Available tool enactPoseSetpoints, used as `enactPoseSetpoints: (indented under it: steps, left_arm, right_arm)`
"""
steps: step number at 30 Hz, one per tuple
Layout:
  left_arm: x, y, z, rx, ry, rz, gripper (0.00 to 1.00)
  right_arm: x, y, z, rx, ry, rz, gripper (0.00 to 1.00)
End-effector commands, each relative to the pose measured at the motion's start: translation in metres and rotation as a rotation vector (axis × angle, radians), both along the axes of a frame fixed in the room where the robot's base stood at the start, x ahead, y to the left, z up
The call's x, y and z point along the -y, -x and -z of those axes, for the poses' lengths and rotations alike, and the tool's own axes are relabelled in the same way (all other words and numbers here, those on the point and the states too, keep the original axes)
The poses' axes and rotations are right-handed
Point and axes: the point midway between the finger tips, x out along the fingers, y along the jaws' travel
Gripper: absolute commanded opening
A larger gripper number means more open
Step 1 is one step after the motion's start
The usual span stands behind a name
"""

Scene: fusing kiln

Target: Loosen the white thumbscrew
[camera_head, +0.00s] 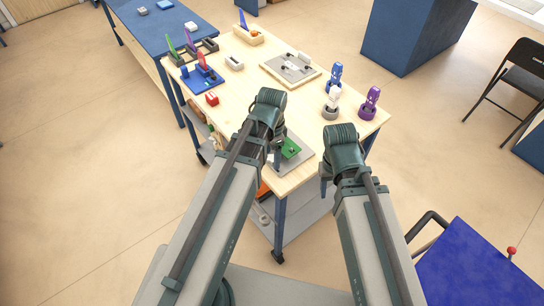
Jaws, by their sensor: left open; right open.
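A white upright piece (334,95), apparently the white thumbscrew, stands at the right part of the wooden table, low in a grey round base. It is small, so its threads and seating cannot be made out.
A blue piece (336,73) stands just behind the white one, and a purple piece (370,102) stands to its right. The green plate (290,149) lies on a grey board. A framed panel (290,70) lies farther back. The table middle is largely clear.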

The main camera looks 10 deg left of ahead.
Motion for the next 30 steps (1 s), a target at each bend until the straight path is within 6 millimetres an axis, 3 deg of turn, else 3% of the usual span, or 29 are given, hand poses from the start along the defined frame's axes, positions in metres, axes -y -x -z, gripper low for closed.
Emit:
enactPoseSetpoints:
  steps: [4,15,16,30]
  left_arm:
    - [0.0000,0.0000,-0.0007,0.000,0.000,0.000,0.69]
    - [0.0000,0.0000,-0.0006,0.000,0.000,0.000,0.03]
    - [0.0000,0.0000,-0.0006,0.000,0.000,0.000,0.00]
    - [0.0000,0.0000,-0.0006,0.000,0.000,-0.124,0.00]
  right_arm:
    - [0.0001,0.0000,-0.0007,0.000,0.000,0.000,0.50]
    - [0.0000,0.0000,-0.0006,0.000,0.000,0.000,0.50]
    - [0.0000,0.0000,-0.0006,0.000,0.000,0.000,0.50]
    - [-0.0001,0.0000,-0.0006,0.000,0.000,0.000,0.50]
